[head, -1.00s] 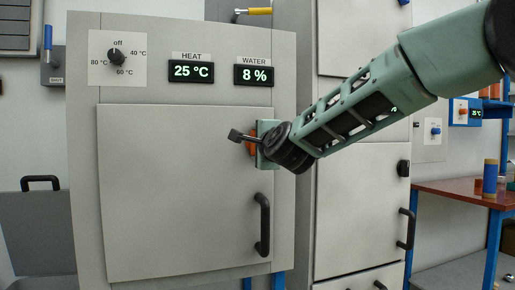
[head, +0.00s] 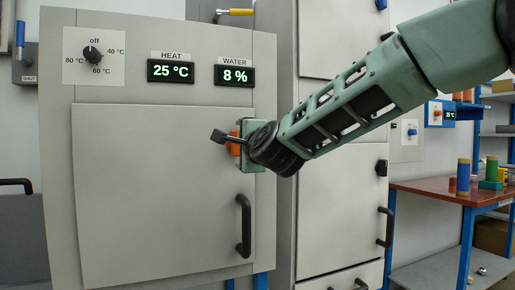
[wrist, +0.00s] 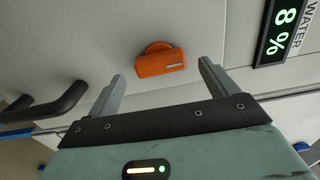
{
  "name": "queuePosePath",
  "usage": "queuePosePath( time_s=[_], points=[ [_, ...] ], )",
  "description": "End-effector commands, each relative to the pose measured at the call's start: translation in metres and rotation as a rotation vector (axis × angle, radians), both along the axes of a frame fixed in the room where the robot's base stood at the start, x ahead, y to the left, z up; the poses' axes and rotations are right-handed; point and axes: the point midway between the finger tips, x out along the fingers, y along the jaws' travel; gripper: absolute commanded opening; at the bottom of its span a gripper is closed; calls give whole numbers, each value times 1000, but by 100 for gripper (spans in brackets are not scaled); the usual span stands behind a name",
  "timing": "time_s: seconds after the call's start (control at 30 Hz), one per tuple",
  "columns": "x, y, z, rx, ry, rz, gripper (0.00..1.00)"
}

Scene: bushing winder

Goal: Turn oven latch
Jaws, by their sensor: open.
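The oven latch is an orange handle on a round base (wrist: 157,61), on the grey oven's front. In the head view the orange latch (head: 235,143) shows near the right edge of the oven door (head: 150,190), partly hidden by my gripper. My gripper (wrist: 160,85) is open, and in the wrist view its two fingers stand on either side of the latch, a little short of it. The gripper appears empty and apart from the latch. In the head view my gripper (head: 225,138) reaches the latch from the right.
A black door handle (head: 244,225) is below the latch and also shows in the wrist view (wrist: 50,105). Above are the heat display (head: 171,71), the water display (head: 234,73) and a dial (head: 92,53). A red-topped table (head: 430,190) stands at right.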

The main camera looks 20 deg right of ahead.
Motion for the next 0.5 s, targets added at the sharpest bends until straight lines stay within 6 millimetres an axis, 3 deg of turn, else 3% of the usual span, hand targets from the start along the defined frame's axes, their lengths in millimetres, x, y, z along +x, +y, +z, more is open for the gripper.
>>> queuePosePath(
  time_s=[0.3, 0.5],
  points=[
    [-77, 0, 1, 0, -3, 1, 85],
    [-117, 0, 1, 1, -2, 0, 85]
  ],
)
